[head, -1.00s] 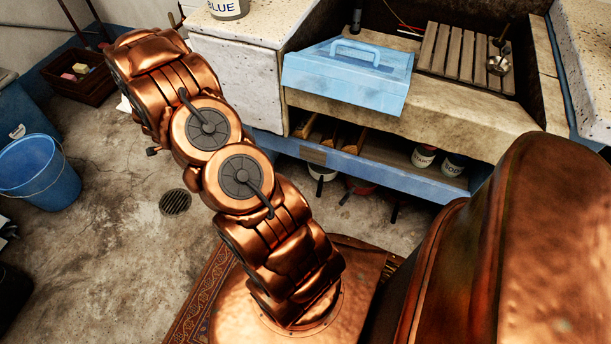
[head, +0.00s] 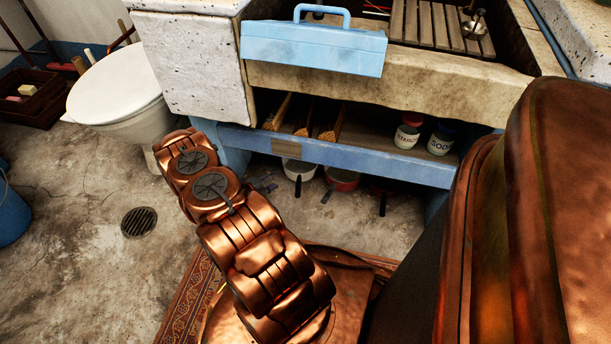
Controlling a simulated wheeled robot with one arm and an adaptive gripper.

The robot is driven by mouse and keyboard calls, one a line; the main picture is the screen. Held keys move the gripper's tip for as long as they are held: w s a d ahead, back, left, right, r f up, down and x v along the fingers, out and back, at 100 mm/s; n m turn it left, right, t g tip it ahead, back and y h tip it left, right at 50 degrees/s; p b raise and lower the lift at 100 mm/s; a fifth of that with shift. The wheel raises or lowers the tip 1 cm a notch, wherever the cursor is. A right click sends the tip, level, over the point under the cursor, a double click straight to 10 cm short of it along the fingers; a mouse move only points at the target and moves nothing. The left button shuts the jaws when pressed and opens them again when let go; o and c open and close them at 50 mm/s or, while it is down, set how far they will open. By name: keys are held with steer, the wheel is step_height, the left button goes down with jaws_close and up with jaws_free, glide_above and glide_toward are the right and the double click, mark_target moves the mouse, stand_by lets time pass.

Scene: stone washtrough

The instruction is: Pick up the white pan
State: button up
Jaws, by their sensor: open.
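The white pan (head: 299,169) is on the floor under the low blue shelf, with its dark handle pointing toward me. Its upper part is partly in the shelf's shadow. My copper arm reaches up and left in the head view, ending left of the pan. My gripper does not show. Some small greyish shapes lie just left of the pan, too small to make out.
A red pan (head: 343,178) and a dark pan (head: 382,188) are right of the white one. The blue shelf (head: 350,161) overhangs them. A blue toolbox (head: 312,48) stands above on the trough's edge. Floor around the drain (head: 139,222) is clear.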

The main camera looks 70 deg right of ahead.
mark_target(295, 177)
steer(key=shift+m+g+h, duration=0.3)
steer(key=shift+m+g, duration=0.2)
steer(key=shift+s+d+f+b, duration=0.3)
steer(key=shift+s+d, duration=0.2)
steer(key=shift+s, duration=0.2)
steer(key=shift+s+d+f+b, duration=0.2)
steer(key=shift+s+d+f, duration=0.25)
steer(key=shift+s, duration=0.3)
steer(key=shift+s+d+f+b, duration=0.3)
steer(key=shift+s+d, duration=0.2)
steer(key=shift+s, duration=0.2)
steer(key=d+f+b, duration=0.1)
steer(key=s+d+f+b, duration=0.1)
steer(key=shift+s+d+f, duration=0.1)
steer(key=shift+s+d, duration=0.15)
steer(key=shift+d, duration=0.1)
steer(key=shift+s+d+f+b, duration=0.15)
steer(key=shift+s+d+b, duration=0.1)
steer(key=shift+d+b, duration=0.35)
steer(key=shift+d, duration=0.1)
